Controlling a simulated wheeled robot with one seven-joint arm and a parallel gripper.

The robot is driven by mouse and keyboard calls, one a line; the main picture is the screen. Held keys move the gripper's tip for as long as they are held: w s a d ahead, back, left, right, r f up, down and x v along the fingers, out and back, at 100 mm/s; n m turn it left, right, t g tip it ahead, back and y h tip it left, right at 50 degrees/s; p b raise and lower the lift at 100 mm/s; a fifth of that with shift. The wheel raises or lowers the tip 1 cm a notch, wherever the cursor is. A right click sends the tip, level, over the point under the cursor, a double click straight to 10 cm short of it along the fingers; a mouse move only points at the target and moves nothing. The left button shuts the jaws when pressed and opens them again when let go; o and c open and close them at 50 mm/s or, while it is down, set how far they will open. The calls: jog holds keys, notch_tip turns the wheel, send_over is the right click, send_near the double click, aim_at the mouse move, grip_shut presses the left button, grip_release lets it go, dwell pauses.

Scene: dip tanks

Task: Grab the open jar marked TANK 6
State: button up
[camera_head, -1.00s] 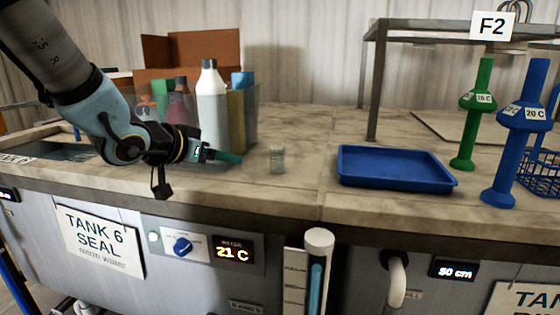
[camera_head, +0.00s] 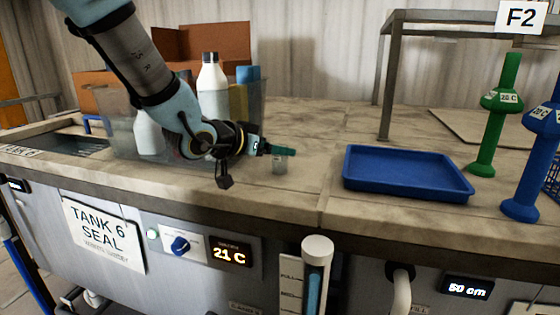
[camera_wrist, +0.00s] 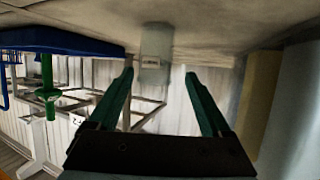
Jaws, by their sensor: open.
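A small clear glass jar (camera_head: 280,165) stands upright on the bench top, left of the blue tray. It also shows in the wrist view (camera_wrist: 155,45), where the picture is upside down; a small pale label is on it, too small to read. My gripper (camera_head: 284,151) is at the jar's upper part, and its green fingertips partly cover the rim in the head view. In the wrist view my gripper (camera_wrist: 160,74) is open, with a finger on either side of the jar's line. I cannot tell whether the tips are past the jar's wall. The jar is not held.
A blue tray (camera_head: 405,190) lies right of the jar. A clear bin (camera_head: 125,146) holding bottles, including a white bottle (camera_head: 212,90), stands behind and left of my gripper. Green (camera_head: 486,130) and blue (camera_head: 525,180) marked stands are at the right. The bench between jar and tray is clear.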

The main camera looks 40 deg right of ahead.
jog(key=x, duration=0.1)
jog(key=p+x, duration=0.1)
jog(key=x, duration=0.3)
jog(key=shift+s+f+p, duration=0.15)
jog(key=shift+s+p, duration=0.15)
grip_shut()
dwell(0.4)
